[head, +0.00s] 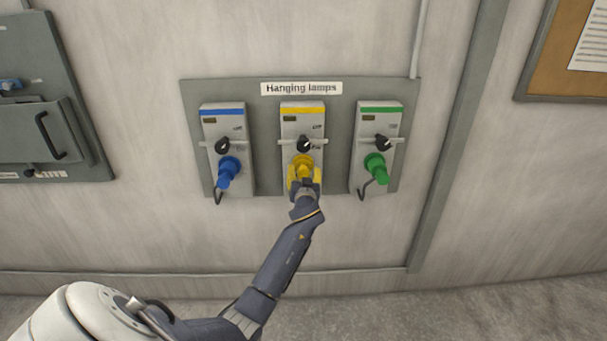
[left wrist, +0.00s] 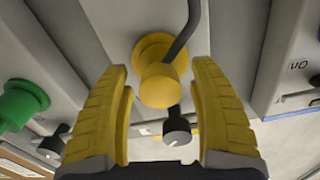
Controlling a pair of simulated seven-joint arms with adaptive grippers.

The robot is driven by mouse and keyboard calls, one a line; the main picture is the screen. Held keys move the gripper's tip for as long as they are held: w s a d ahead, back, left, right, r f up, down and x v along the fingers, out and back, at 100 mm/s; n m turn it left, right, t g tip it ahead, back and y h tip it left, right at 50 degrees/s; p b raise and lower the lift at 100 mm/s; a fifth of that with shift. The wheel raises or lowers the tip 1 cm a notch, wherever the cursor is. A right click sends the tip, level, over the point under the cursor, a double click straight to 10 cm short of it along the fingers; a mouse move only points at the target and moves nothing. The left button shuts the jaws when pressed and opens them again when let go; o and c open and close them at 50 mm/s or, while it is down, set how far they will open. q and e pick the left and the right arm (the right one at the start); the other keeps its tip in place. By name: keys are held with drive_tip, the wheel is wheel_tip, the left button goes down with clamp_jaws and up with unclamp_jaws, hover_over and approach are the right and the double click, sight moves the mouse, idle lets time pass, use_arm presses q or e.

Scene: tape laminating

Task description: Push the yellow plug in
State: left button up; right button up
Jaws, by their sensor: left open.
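The yellow plug (head: 303,161) sits at the socket on the middle box (head: 302,125) of the grey wall panel. In the left wrist view the plug (left wrist: 161,85) stands out from its round yellow collar (left wrist: 158,50), with a dark cable in front of it. My left gripper (head: 303,181) has yellow fingers and reaches up to the plug from below. In the left wrist view the open fingers (left wrist: 162,88) stand on either side of the plug, with a visible gap at each side. How deep the plug sits in the socket I cannot tell. My right gripper does not show.
A blue plug (head: 228,171) is on the left box and a green plug (head: 376,166) on the right box, each with a dark cable. Dark rotary knobs (head: 304,145) sit above the plugs. A grey cabinet (head: 45,110) hangs at the left. The wall below the panel is bare.

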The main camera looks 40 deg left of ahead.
use_arm(q)
drive_tip(key=v, duration=1.2)
drive_tip(key=shift+r, duration=0.1)
idle(0.4)
drive_tip(key=w+d+f+m+h, duration=0.25)
drive_tip(key=d+f+h, duration=0.2)
drive_tip(key=f, duration=0.85)
drive_tip(key=w+d+f+m+h, duration=0.2)
drive_tip(key=d+f+m+h, duration=0.3)
drive_tip(key=f, duration=0.7)
drive_tip(key=s+d+f+m+g, duration=0.1)
drive_tip(key=s+d+f+g, duration=0.15)
drive_tip(key=s+f, duration=0.6)
drive_tip(key=s+d+f+g, duration=0.2)
drive_tip(key=s+d+f, duration=0.2)
drive_tip(key=f, duration=1)
drive_tip(key=s+d+f+g+h, duration=0.1)
drive_tip(key=s+d+f+g, duration=0.1)
drive_tip(key=s+f, duration=0.7)
drive_tip(key=s+d+f+g+h, duration=0.1)
drive_tip(key=s+d+f+g, duration=0.1)
drive_tip(key=s+f, duration=0.8)
drive_tip(key=s+f+g, duration=0.2)
drive_tip(key=s+f, duration=0.1)
drive_tip(key=s, duration=1.3)
drive_tip(key=s+f+m+g, duration=0.1)
drive_tip(key=s+f+g, duration=0.1)
drive_tip(key=s, duration=1.4)
drive_tip(key=shift+s+f, duration=0.25)
drive_tip(key=shift+f, duration=0.1)
